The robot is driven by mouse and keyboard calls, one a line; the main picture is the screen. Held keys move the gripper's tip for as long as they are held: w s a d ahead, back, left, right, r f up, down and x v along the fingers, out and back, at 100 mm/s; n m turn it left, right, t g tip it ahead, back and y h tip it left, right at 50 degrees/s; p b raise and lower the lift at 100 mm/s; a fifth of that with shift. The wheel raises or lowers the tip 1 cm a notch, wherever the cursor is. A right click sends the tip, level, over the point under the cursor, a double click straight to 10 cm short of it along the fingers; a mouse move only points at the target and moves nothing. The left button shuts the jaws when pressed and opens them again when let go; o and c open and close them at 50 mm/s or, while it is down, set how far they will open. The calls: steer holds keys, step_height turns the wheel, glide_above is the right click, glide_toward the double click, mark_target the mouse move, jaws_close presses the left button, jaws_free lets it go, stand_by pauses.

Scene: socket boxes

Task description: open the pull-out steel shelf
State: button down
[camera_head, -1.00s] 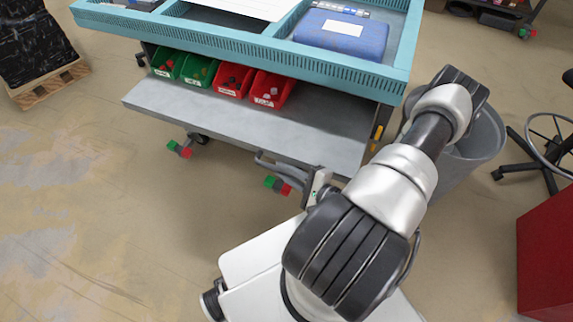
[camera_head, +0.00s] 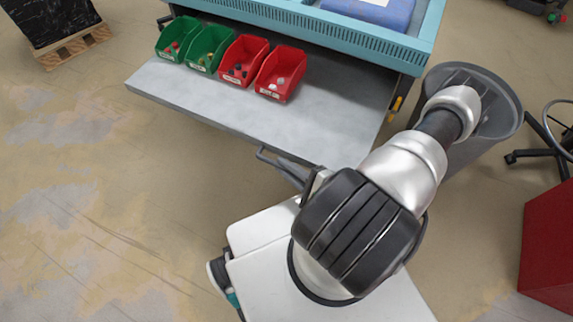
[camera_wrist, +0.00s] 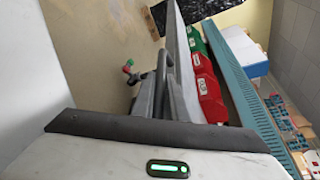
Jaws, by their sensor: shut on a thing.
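The pull-out steel shelf (camera_head: 300,122) is a flat grey board standing out from under the teal workbench top (camera_head: 345,44), with the bins on it in the open. Its grey bar handle (camera_head: 277,165) runs along the front edge. My gripper (camera_head: 313,183) is at the right part of this handle, mostly hidden behind my arm's dark joint. In the wrist view, the handle (camera_wrist: 160,82) runs up from my gripper (camera_wrist: 158,106), which is shut on it. The shelf edge (camera_wrist: 179,70) shows just to the right of the handle. The fingertips are partly hidden.
Two green bins (camera_head: 209,48) and two red bins (camera_head: 279,74) with small parts stand on the shelf. A grey waste bin (camera_head: 505,105) stands right of the bench, close to my arm. A red cabinet (camera_head: 548,240) is at the right.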

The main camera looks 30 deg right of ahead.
steer(key=c, duration=1.8)
jaws_free()
steer(key=shift+o, duration=0.2)
steer(key=p+v, duration=0.1)
steer(key=v, duration=1.6)
steer(key=shift+s+d, duration=0.15)
steer(key=shift+d, duration=0.05)
steer(key=shift+r, duration=0.1)
